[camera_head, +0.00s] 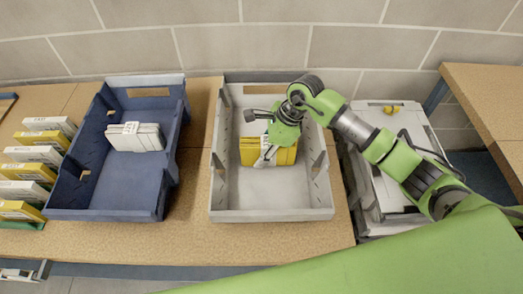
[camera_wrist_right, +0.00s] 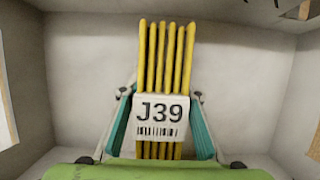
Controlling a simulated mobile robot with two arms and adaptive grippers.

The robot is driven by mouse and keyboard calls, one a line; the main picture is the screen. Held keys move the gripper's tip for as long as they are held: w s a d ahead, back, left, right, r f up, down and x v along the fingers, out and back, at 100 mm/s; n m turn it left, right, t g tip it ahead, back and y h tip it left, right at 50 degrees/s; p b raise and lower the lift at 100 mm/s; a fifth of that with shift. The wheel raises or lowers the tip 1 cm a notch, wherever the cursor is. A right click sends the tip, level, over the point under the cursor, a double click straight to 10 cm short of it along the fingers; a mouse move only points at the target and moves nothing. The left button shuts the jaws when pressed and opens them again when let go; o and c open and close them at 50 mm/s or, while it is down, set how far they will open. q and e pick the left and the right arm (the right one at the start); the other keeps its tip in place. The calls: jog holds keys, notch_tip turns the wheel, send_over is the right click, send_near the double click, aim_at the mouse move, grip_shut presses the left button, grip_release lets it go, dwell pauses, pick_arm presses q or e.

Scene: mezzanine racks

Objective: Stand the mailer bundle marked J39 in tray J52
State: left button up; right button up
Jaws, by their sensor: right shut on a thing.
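The yellow mailer bundle (camera_head: 281,156) is inside the grey tray (camera_head: 270,203), towards its back half. In the right wrist view the bundle (camera_wrist_right: 165,60) shows several yellow edges and a white band marked J39. My right gripper (camera_head: 266,156) reaches down into the grey tray and is shut on the bundle. Its teal finger pads (camera_wrist_right: 160,130) press on both sides of the banded part. I cannot tell whether the bundle touches the tray floor. No J52 mark is readable on either tray. My left gripper is not seen.
A blue tray (camera_head: 106,214) stands to the left, holding a white bundle (camera_head: 135,137) with a label. Several yellow and white boxes (camera_head: 33,155) stand in a row at the far left. White stacked lidded crates (camera_head: 385,185) are right of the grey tray. A wall closes the back.

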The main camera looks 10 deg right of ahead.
jog(key=shift+f, duration=0.1)
jog(key=o, duration=1.1)
jog(key=shift+r, duration=0.25)
jog(key=b+v, duration=0.2)
jog(key=v, duration=0.8)
jog(key=shift+d+r, duration=0.2)
jog(key=shift+r, duration=0.05)
jog(key=shift+s+d+r, duration=0.1)
jog(key=shift+d+r, duration=0.1)
jog(key=shift+r, duration=0.4)
